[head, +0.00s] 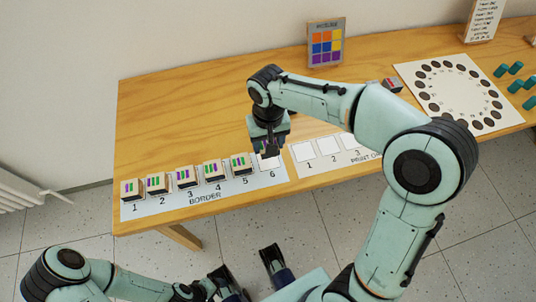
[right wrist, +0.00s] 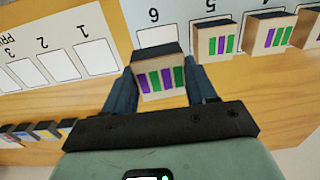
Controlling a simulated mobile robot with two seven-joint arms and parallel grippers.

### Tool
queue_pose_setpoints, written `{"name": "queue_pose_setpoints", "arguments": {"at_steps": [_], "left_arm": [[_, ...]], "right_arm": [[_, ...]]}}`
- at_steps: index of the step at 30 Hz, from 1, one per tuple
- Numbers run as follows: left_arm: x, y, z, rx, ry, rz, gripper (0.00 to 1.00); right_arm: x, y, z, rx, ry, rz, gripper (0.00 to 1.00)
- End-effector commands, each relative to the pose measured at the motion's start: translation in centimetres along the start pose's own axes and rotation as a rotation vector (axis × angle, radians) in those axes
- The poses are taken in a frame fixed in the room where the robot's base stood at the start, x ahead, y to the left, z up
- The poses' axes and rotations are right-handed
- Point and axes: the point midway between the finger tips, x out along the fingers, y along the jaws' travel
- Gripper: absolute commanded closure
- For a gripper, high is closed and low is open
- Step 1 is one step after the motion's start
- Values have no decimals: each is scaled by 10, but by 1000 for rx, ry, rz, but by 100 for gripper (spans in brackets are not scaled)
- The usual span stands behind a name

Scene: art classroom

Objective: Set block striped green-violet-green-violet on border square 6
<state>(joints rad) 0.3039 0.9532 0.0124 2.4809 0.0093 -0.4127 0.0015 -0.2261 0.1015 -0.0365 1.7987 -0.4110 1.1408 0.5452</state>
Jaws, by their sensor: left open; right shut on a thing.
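The striped block (right wrist: 160,80), with green and violet stripes on its facing side, is held in my right gripper (right wrist: 160,88). In the head view the right gripper (head: 267,146) points down over border square 6 (head: 268,161), and the block is mostly hidden by it. In the right wrist view the block overlaps the near edge of square 6 (right wrist: 157,36); whether it touches the strip, I cannot tell. The border strip (head: 160,211) has striped blocks on squares 1 to 5, such as the block on 5 (head: 240,163). My left gripper (head: 250,272) is open and empty, in front of the table.
A print-order card (head: 345,157) with blank squares lies right of the border strip. A colored picture stand (head: 326,42) stands at the back. A white sheet with dark circles (head: 440,85) and teal cylinders (head: 515,68) are at the right.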

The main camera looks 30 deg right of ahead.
Motion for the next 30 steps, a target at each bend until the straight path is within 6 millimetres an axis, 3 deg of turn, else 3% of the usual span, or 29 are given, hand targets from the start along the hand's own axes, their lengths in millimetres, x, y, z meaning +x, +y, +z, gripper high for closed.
{"name": "queue_pose_setpoints", "arguments": {"at_steps": [13,22,23,24,25,30], "left_arm": [[9,-1,-5,2,14,4,30],[9,-1,-6,2,16,4,30],[9,-1,-6,2,16,4,30],[9,-1,-6,2,16,4,30],[9,-1,-6,2,16,4,30],[9,-1,-6,2,16,4,30]], "right_arm": [[56,0,0,0,-3,1,79],[62,0,0,0,-1,0,79],[62,0,0,0,-1,0,34],[62,0,0,0,-1,0,21],[62,0,0,1,-1,0,16],[61,0,0,1,0,0,16]]}}
